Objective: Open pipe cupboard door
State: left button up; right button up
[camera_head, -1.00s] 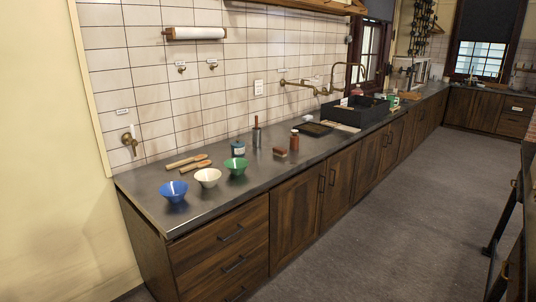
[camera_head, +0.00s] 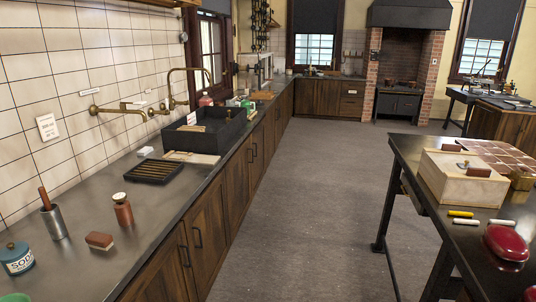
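A long run of dark wooden cupboards stands under the counter on the left in the head view. One cupboard door (camera_head: 208,238) with a black bar handle is nearest the middle. Another cupboard door (camera_head: 160,280) with a dark handle is at the bottom edge, partly cut off. Further doors (camera_head: 257,148) run on below the black sink (camera_head: 205,132). All the doors I can see look shut. Which one is the pipe cupboard I cannot tell; no pipes show below the counter. Neither of my grippers is in view.
The grey floor (camera_head: 290,200) between counter and table is clear. A dark table (camera_head: 405,160) at right holds a wooden box (camera_head: 460,178) and a red dish (camera_head: 506,243). A brick fireplace (camera_head: 405,75) and more cupboards (camera_head: 320,98) stand at the back.

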aim_at(237, 169)
jog(key=i+l+z, duration=0.1)
jog(key=i+z, duration=0.15)
jog(key=i, duration=1)
jog(key=i+j+z, duration=0.2)
jog(key=i, duration=1.05)
jog(key=i+u, duration=0.1)
jog(key=i, duration=0.5)
jog(key=i+l+u, duration=0.1)
jog(key=i, duration=0.5)
jog(key=i+l+u, duration=0.1)
jog(key=i, duration=0.5)
jog(key=i+u, duration=0.45)
jog(key=i+l+u, duration=0.2)
jog(key=i+u, duration=0.2)
